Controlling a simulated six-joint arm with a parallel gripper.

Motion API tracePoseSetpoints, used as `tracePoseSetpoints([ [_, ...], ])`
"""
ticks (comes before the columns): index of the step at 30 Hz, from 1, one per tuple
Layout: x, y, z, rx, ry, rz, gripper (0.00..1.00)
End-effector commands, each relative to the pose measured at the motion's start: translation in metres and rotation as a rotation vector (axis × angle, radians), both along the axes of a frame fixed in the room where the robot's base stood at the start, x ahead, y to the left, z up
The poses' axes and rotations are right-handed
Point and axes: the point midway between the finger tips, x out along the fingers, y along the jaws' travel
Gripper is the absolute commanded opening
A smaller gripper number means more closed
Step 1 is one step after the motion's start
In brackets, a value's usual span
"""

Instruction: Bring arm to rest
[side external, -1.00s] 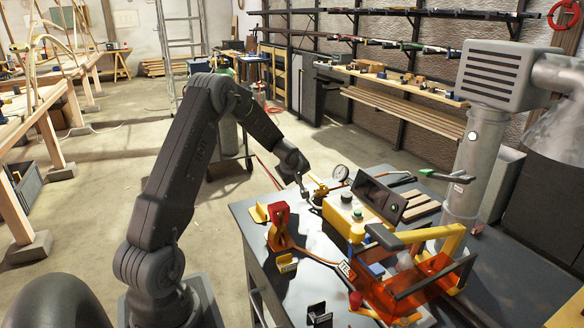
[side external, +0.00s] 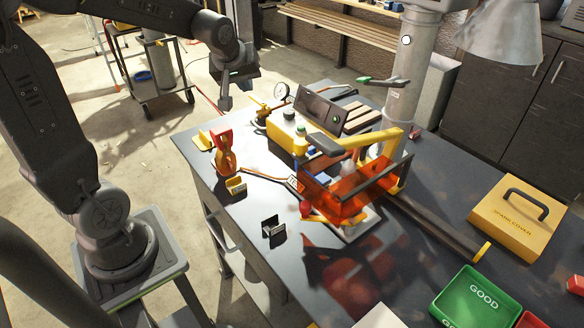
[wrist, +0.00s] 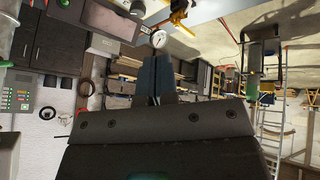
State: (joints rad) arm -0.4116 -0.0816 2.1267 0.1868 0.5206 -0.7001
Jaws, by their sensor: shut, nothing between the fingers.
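My gripper (side external: 226,102) hangs above the far left part of the dark bench, left of the round pressure gauge (side external: 281,91). Its fingers are shut with nothing between them. In the wrist view my gripper (wrist: 155,75) points toward the gauge (wrist: 158,40), and its dark body fills the lower middle. My arm arches over from the left side. No lath is in the gripper.
On the bench (side external: 300,265) stand a yellow control box (side external: 287,131), a red-and-yellow stand (side external: 222,150), an orange transparent guard (side external: 350,188), a yellow spare cover (side external: 518,215) and a green GOOD tray (side external: 478,297). A grey column (side external: 405,75) rises behind.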

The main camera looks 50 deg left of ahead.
Motion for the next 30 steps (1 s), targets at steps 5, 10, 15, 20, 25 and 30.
tracePoseSetpoints([
  [5, -0.057, -0.087, 0.026, 0.067, 0.071, -0.347, 0.0],
  [10, -0.116, -0.142, 0.03, 0.124, 0.122, -0.654, 0.0],
  [15, -0.155, -0.169, 0.025, 0.162, 0.149, -0.855, 0.0],
  [20, -0.167, -0.176, 0.023, 0.173, 0.156, -0.917, 0.0],
  [25, -0.167, -0.176, 0.023, 0.173, 0.156, -0.917, 0.0],
  [30, -0.167, -0.176, 0.023, 0.173, 0.156, -0.917, 0.0],
])
